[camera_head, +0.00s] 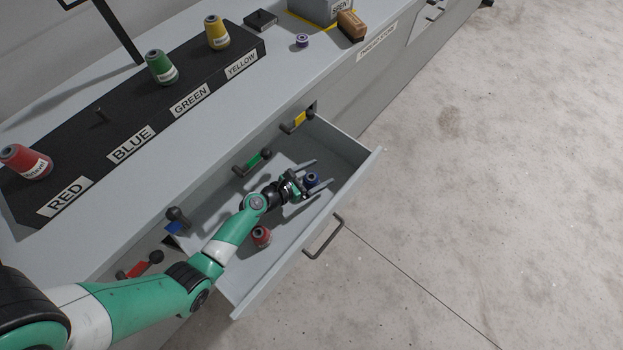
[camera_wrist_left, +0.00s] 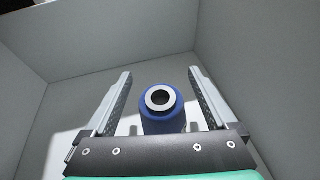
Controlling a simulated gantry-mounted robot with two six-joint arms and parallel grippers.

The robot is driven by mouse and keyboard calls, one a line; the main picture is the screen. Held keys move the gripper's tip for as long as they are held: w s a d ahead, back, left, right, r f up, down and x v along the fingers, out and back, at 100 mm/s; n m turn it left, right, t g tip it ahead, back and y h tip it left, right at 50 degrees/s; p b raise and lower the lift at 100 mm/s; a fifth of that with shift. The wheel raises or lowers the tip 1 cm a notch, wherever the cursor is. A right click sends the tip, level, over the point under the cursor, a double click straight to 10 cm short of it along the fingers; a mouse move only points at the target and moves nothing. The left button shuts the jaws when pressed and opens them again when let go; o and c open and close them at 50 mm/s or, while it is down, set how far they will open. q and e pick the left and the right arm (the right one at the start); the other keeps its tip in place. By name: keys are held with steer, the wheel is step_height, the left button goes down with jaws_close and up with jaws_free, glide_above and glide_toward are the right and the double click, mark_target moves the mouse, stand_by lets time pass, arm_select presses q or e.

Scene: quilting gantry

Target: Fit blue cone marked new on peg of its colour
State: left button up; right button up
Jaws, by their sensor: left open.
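The blue cone (camera_head: 312,179) stands inside the open drawer. It also shows in the left wrist view (camera_wrist_left: 161,108), upright with its ring-shaped top facing the camera. No marking on it is readable. My left gripper (camera_head: 314,175) is open, with one finger on each side of the blue cone; in the left wrist view (camera_wrist_left: 160,85) gaps show between the cone and both fingers. The peg (camera_head: 102,115) at the BLUE label (camera_head: 131,145) on the black rack (camera_head: 60,150) is bare. My right gripper is not in view.
A red cone (camera_head: 261,237) is also in the drawer (camera_head: 350,165), near my left arm. Red (camera_head: 25,162), green (camera_head: 162,67) and yellow (camera_head: 217,33) cones sit on the rack.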

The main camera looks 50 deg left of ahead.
arm_select(q)
steer(key=shift+w+f, duration=0.1)
steer(key=shift+w, duration=0.2)
steer(key=shift+s, duration=0.1)
jaws_close()
steer(key=shift+r, duration=0.2)
step_height(320, 180, up, 18)
steer(key=p, duration=1.5)
steer(key=d+p, duration=0.2)
steer(key=d, duration=0.1)
steer(key=w+d+p, duration=0.1)
steer(key=d+p, duration=0.1)
steer(key=d, duration=0.2)
steer(key=d+p, duration=0.2)
steer(key=d, duration=0.2)
steer(key=shift+w+r+p, duration=0.25)
steer(key=shift+r+p, duration=0.05)
steer(key=shift+p, duration=0.05)
steer(key=d+p, duration=0.2)
steer(key=d, duration=0.5)
steer(key=shift+w+f, duration=0.4)
steer(key=shift+f, duration=0.05)
